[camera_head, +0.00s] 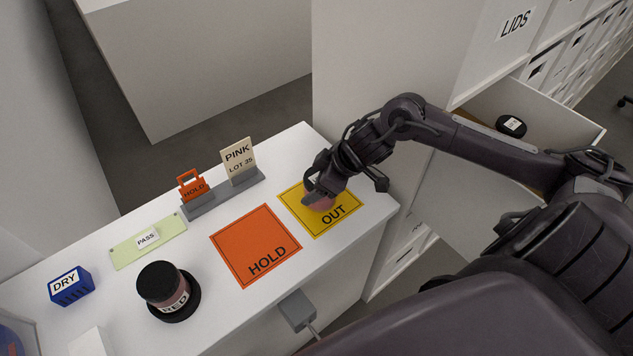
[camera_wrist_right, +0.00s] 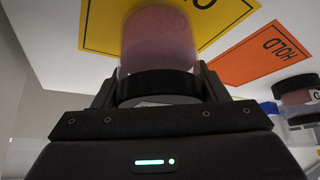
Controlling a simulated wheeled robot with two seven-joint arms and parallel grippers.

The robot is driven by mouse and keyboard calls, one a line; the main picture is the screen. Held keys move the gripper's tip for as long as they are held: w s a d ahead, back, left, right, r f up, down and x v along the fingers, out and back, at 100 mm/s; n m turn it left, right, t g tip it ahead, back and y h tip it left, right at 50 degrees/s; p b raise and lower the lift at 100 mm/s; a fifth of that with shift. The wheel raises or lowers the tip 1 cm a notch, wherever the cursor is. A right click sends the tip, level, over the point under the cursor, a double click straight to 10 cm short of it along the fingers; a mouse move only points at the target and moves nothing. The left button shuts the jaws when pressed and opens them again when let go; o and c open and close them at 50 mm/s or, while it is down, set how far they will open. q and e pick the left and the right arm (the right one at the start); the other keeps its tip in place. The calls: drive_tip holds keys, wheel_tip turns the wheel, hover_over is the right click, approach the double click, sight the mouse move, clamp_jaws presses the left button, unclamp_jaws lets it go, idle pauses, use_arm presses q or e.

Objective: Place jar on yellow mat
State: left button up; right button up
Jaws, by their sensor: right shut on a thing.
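A pink jar (camera_head: 320,204) is in my right gripper (camera_head: 322,192), over the yellow mat (camera_head: 300,213) marked OUT. My gripper and wrist hide most of it in the head view. In the right wrist view the pink jar (camera_wrist_right: 158,40) has a black lid (camera_wrist_right: 157,86), with the fingers of my right gripper (camera_wrist_right: 158,82) on both sides of the lid. The yellow mat (camera_wrist_right: 101,25) lies beyond the jar's base. I cannot tell whether the base touches the mat. My left gripper is not in view.
An orange HOLD mat (camera_head: 250,240) lies left of the yellow mat. A PINK LOT 35 card (camera_head: 238,160) and orange HOLD tag (camera_head: 193,186) stand behind. A RED jar (camera_head: 163,287), blue DRY block (camera_head: 71,287) and green PASS strip (camera_head: 128,252) are further left. An open drawer (camera_head: 560,130) is right.

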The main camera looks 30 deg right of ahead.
drive_tip(key=shift+f, duration=0.15)
drive_tip(key=o, duration=1.1)
drive_tip(key=shift+c, duration=0.2)
drive_tip(key=v, duration=0.5)
drive_tip(key=shift+s+r, duration=0.15)
drive_tip(key=shift+r, duration=0.1)
drive_tip(key=shift+p+v, duration=1.15)
drive_tip(key=shift+p, duration=0.05)
drive_tip(key=p+v, duration=0.1)
drive_tip(key=v, duration=0.3)
drive_tip(key=shift+d+r, duration=0.15)
drive_tip(key=shift+r, duration=0.05)
